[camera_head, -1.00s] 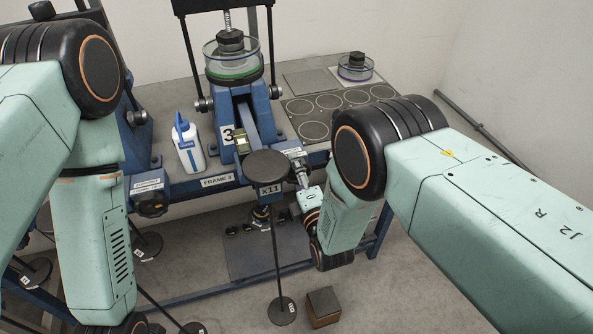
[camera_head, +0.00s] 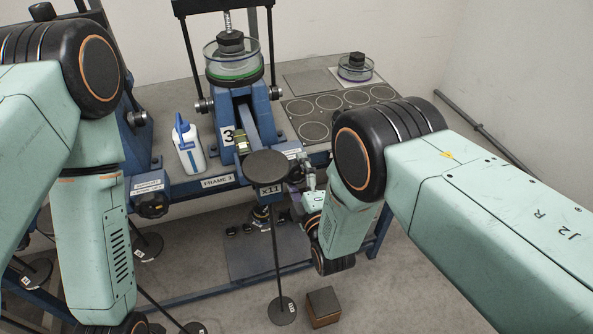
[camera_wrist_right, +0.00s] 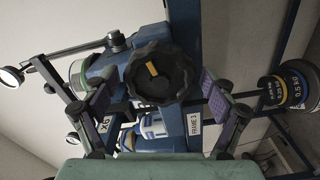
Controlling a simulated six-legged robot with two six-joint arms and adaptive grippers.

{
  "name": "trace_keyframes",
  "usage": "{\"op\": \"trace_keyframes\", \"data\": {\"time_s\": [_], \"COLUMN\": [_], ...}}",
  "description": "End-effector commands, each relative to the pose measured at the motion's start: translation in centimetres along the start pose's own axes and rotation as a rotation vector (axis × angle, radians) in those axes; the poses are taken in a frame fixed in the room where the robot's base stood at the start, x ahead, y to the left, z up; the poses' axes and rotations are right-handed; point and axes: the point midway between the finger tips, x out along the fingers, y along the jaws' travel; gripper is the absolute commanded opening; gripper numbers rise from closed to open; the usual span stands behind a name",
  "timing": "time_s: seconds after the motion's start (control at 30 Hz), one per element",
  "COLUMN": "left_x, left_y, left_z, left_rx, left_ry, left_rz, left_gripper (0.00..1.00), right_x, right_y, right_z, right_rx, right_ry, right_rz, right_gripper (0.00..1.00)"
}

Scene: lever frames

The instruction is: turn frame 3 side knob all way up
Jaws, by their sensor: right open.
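Frame 3 (camera_head: 255,115) is a blue press stand with a "3" tag and a "FRAME 3" label on its front rail. In the right wrist view its black lobed side knob (camera_wrist_right: 160,73) faces the camera, with an orange-yellow mark left of its middle. My right gripper (camera_wrist_right: 158,92) is open, one purple-padded finger on each side of the knob. In the head view my right gripper (camera_head: 305,187) is at the stand's right side, and the knob there is hard to make out. My left gripper is out of view.
A white-blue bottle (camera_head: 188,145) is left of the stand. Another black knob (camera_head: 152,205) is farther left. A brown block (camera_head: 323,306) lies on the floor.

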Motion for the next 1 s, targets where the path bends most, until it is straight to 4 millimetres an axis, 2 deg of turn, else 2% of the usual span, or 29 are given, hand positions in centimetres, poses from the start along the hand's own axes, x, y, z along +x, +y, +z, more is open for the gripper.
{"op": "trace_keyframes", "data": {"time_s": [0.3,0.5,1.0], "left_x": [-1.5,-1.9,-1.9], "left_y": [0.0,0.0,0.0], "left_z": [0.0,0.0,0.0], "left_rx": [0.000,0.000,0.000], "left_ry": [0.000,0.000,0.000], "left_rz": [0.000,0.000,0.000], "left_gripper": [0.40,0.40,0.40], "right_x": [-3.4,-5.0,-5.1], "right_y": [0.2,0.1,0.1], "right_z": [0.0,0.0,0.0], "right_rx": [0.000,-0.001,-0.001], "right_ry": [-0.001,-0.001,0.000], "right_rz": [-0.003,-0.003,-0.001], "right_gripper": [0.85,0.85,0.85]}}
